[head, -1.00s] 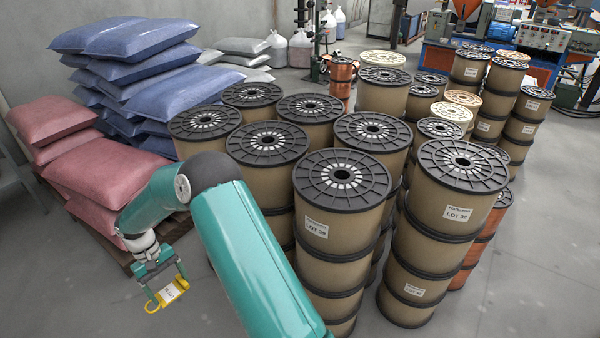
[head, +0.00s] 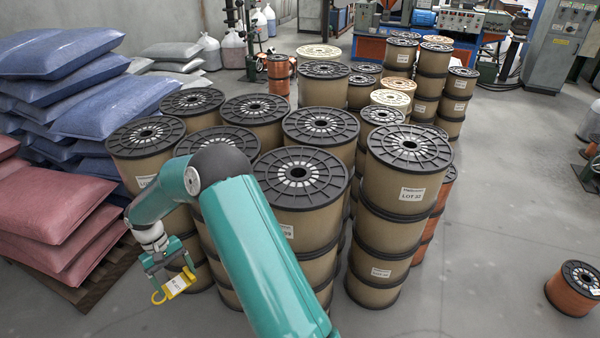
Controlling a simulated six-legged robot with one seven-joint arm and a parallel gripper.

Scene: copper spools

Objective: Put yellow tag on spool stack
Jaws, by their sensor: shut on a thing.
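The yellow tag (head: 177,284) has a white label and a hook-shaped loop. My gripper (head: 171,269) is shut on it at the lower left in the head view, in front of the spool stacks and well below their tops. Several stacks of tan spools with black flanges fill the middle. The nearest stack (head: 301,177) is partly hidden behind my arm. The stack labelled LOT 32 (head: 408,150) stands to its right. No yellow tag shows on any visible stack.
Pink sacks (head: 50,215) and blue sacks (head: 60,65) are piled on a pallet at left. A single copper spool (head: 575,290) stands on the floor at the lower right. Machines and a grey cabinet (head: 560,45) stand at the back.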

